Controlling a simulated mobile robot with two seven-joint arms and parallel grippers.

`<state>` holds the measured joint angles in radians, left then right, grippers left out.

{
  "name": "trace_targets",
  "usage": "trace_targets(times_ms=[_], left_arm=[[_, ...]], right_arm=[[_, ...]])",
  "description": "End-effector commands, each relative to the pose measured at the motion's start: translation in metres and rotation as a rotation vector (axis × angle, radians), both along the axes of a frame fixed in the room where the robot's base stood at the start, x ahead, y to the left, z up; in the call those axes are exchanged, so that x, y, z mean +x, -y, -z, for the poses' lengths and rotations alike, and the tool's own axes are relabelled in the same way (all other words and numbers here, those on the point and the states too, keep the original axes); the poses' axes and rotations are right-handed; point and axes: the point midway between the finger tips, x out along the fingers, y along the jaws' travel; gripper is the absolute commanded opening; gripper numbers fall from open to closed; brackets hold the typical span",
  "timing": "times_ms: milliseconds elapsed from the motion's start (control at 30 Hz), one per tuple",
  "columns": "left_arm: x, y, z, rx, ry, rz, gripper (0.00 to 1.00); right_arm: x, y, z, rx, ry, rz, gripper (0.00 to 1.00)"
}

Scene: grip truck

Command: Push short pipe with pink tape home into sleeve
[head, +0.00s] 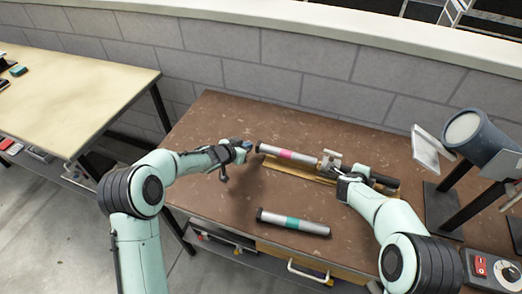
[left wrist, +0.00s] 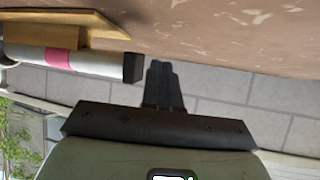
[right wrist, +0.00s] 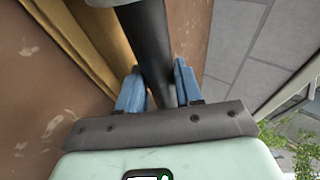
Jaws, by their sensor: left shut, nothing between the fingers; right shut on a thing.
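The short pipe with pink tape (head: 288,154) lies along a wooden board at the back of the brown bench, its dark end to the left. It also shows in the left wrist view (left wrist: 62,63). Its right end meets a grey metal clamp (head: 330,161); whether it is fully seated is hidden. My left gripper (head: 244,146) is shut and empty, just off the pipe's dark end. My right gripper (right wrist: 158,85) is shut around a dark cylinder (right wrist: 150,38), seemingly the sleeve, which also shows right of the clamp in the head view (head: 384,180).
A second pipe with teal tape (head: 293,222) lies nearer the bench's front edge. A dark blue lamp-like cylinder (head: 470,138) on a stand and a control box (head: 492,271) are at the right. A block wall (head: 300,62) runs behind the bench. The bench's left part is clear.

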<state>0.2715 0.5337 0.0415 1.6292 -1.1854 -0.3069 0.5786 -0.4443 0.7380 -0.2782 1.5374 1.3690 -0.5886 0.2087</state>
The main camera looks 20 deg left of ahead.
Motion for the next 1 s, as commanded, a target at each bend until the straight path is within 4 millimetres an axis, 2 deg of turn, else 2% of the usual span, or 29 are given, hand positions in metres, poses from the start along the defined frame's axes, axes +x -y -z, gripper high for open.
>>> trace_targets(times_ms=[1000], left_arm=[[0.000,0.030,0.000,-0.001,-0.001,0.002,0.00]], right_arm=[[0.000,0.000,0.000,0.000,-0.001,0.000,0.00]])
